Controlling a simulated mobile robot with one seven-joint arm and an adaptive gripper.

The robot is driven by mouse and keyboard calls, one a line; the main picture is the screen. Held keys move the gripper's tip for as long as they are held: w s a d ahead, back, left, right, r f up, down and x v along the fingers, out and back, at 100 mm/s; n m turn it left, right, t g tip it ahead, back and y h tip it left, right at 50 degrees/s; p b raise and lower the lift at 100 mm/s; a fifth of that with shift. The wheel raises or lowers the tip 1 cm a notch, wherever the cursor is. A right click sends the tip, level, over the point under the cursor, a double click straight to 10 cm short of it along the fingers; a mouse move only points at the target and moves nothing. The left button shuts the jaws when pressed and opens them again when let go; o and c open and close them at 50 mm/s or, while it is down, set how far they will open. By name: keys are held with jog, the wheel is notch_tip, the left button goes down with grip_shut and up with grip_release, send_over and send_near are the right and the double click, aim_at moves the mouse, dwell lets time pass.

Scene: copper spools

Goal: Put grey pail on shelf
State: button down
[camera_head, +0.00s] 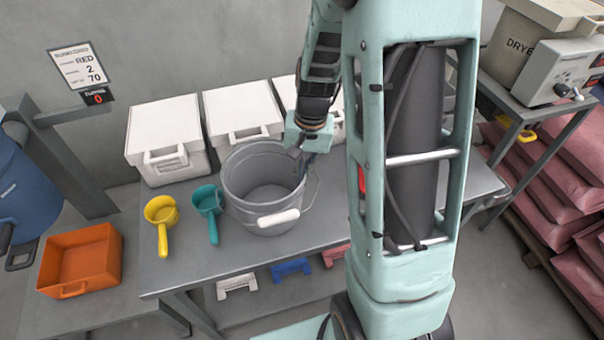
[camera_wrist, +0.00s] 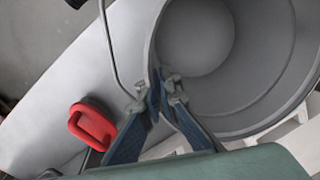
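The grey pail (camera_head: 262,190) stands upright and empty on the grey table (camera_head: 190,262), with its white-gripped handle hanging at the front. My gripper (camera_head: 306,160) is at the pail's right rim, pointing down. In the wrist view the pail (camera_wrist: 215,95) fills the upper right, and its rim runs between the tips of my gripper (camera_wrist: 158,88). The fingertips are closed together on the pail's wall. A lower shelf level under the table shows only partly, with handled items on it.
A yellow scoop (camera_head: 162,220) and a teal scoop (camera_head: 209,208) lie left of the pail. White lidded bins (camera_head: 165,135) stand behind it. A red handled item (camera_wrist: 92,125) lies on the right side. An orange tray (camera_head: 80,262) sits at lower left. My arm hides the table's right part.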

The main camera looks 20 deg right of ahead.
jog(key=shift+f, duration=0.2)
jog(key=c, duration=2.2)
grip_release()
jog(key=shift+o, duration=0.2)
jog(key=shift+r, duration=0.1)
